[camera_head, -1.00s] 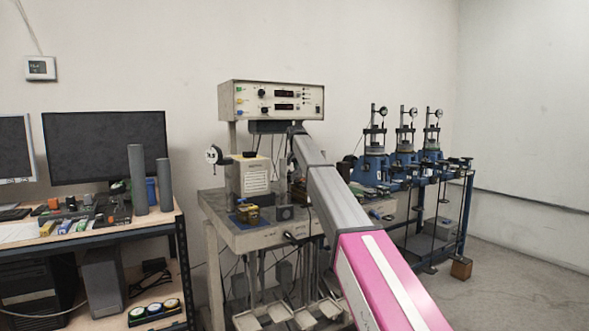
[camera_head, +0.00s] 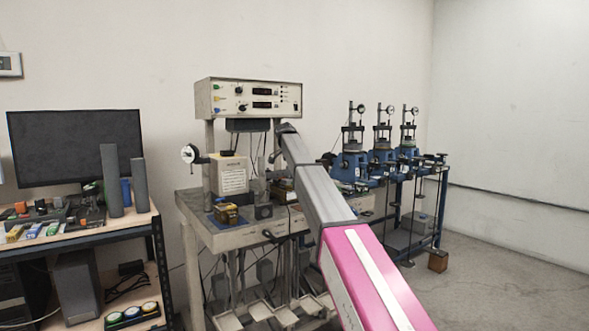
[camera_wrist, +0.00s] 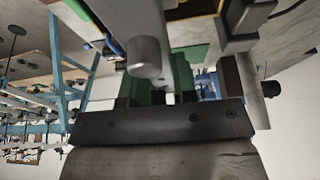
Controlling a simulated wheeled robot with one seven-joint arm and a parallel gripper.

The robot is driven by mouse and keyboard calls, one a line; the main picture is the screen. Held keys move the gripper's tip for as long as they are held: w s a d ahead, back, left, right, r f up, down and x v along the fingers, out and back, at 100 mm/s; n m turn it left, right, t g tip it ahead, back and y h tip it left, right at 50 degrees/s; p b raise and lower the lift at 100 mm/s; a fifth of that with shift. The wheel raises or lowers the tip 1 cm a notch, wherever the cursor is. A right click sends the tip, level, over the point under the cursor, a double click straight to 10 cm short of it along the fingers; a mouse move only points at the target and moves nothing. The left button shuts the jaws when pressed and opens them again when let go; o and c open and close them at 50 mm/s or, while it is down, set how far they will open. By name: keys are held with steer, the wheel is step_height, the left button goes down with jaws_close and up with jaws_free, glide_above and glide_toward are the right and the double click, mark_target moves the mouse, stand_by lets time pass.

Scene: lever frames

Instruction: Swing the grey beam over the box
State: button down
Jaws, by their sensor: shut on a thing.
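The grey beam (camera_wrist: 147,55) shows in the wrist view as a rounded bar running in from the upper left, its near end in front of the dark jaws. My gripper (camera_wrist: 158,98) is shut on the beam; the exact contact is hard to see. In the head view my own arm covers the gripper, which reaches to the right side of the test bench. A cream labelled box (camera_head: 229,174) stands on the bench left of my arm. Small brass and dark blocks sit in front of it; I cannot tell which is the task's box.
A control unit (camera_head: 248,98) stands above the bench (camera_head: 225,240). A desk (camera_head: 150,228) with a monitor (camera_head: 75,147) and two grey cylinders is at left. A blue frame (camera_head: 442,205) with several dial gauges stands at right. Floor is clear at far right.

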steer(key=shift+s+d, duration=0.1)
steer(key=shift+s, duration=0.05)
stand_by(0.3)
steer(key=c, duration=0.9)
jaws_free()
steer(key=v, duration=1)
steer(key=shift+r, duration=0.4)
steer(key=shift+s, duration=0.15)
